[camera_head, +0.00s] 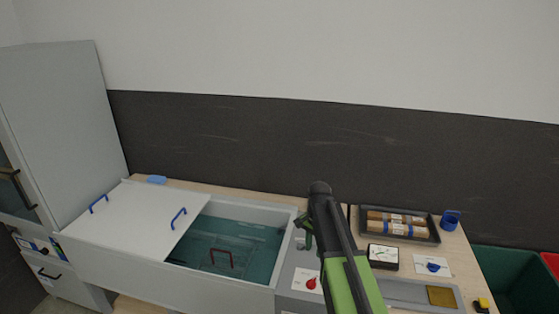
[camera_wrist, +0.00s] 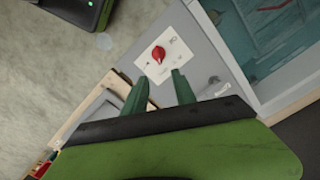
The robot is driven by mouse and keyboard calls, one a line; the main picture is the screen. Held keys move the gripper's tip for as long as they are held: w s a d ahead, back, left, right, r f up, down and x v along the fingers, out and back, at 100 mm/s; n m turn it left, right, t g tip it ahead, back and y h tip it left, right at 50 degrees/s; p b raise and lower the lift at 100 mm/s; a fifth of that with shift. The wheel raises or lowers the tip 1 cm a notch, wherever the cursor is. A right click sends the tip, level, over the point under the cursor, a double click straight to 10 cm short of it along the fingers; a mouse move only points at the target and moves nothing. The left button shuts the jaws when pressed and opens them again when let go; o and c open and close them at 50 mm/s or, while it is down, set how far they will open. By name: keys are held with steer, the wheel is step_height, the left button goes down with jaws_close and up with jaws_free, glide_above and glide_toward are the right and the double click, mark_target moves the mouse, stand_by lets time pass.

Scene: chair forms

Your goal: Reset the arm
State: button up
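My arm is black and green and rises in the middle right of the head view. My gripper (camera_head: 306,233) shows there as green fingers to the left of the arm, partly hidden by it. In the wrist view my gripper (camera_wrist: 158,82) has its two green fingers apart with nothing between them. Beyond the fingertips is a white panel with a red knob (camera_wrist: 158,54), on a grey surface. The red knob also shows in the head view (camera_head: 311,283), below the gripper. The fingers look apart from the knob.
A white chest (camera_head: 130,215) with a partly open lid and teal interior stands left of the arm. A dark tray (camera_head: 365,228) with brown rolls, a blue cup (camera_head: 450,220) and a small dial box (camera_head: 383,257) are to the right. A green bin (camera_head: 510,280) stands at far right.

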steer(key=s+a+f+n+b, duration=0.1)
steer(key=s+f+n+b, duration=0.3)
steer(key=s, duration=0.3)
steer(key=s+a+f+n+b, duration=0.1)
steer(key=s+f+n+b, duration=0.3)
steer(key=s, duration=0.4)
steer(key=shift+s+f+n, duration=0.3)
steer(key=shift+f+n, duration=0.45)
steer(key=shift+n, duration=0.05)
